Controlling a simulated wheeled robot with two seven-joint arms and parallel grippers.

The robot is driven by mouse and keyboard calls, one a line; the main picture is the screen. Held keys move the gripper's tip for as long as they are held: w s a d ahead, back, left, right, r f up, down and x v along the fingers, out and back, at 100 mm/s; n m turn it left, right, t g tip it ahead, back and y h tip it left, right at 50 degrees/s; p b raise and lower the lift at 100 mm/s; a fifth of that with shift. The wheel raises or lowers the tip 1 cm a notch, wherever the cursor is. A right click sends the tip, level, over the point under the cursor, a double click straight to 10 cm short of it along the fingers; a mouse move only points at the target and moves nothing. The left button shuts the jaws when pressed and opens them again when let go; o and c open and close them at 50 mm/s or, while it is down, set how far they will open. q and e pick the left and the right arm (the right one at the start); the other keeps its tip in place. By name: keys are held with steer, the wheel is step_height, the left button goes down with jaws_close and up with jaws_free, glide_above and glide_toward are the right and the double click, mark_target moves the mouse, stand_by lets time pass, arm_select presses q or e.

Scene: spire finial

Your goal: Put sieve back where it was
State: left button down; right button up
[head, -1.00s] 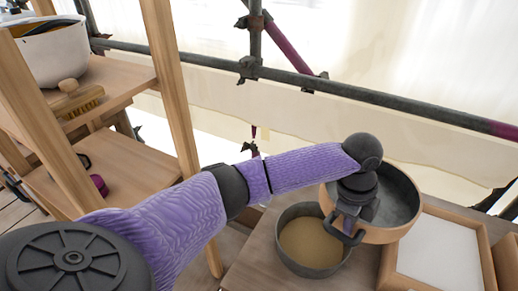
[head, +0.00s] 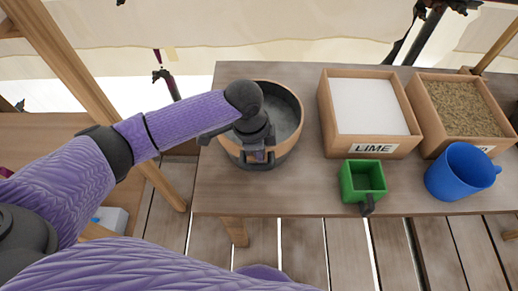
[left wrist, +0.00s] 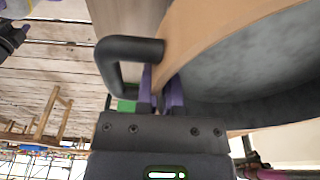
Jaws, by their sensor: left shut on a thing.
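The sieve (head: 292,98) is round, with a wooden rim and a grey inside. It is near the left end of the worktable in the head view. My left gripper (head: 257,155) is shut on its near rim. In the left wrist view the fingers (left wrist: 162,98) pinch the wooden rim (left wrist: 190,30), beside a dark loop handle (left wrist: 132,48). The sand pan does not show now; it may be hidden below the sieve. I cannot tell whether the sieve touches anything underneath. My right gripper is not clearly visible.
On the worktable (head: 225,190), a LIME box (head: 372,148) stands right of the sieve, with a box of brownish grains (head: 460,108) beyond it. A green scoop (head: 362,182) and a blue mug (head: 460,172) stand in front. A wooden post (head: 95,100) rises at left.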

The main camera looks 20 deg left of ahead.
arm_select(q)
steer(key=shift+f, duration=0.55)
steer(key=c, duration=0.8)
jaws_free()
steer(key=r+p, duration=0.1)
steer(key=r, duration=0.3)
steer(key=a+r+p, duration=0.1)
steer(key=r+p, duration=0.1)
steer(key=r, duration=0.2)
steer(key=r+p, duration=0.2)
steer(key=r, duration=0.3)
steer(key=shift+s+a, duration=0.25)
steer(key=shift+a, duration=0.1)
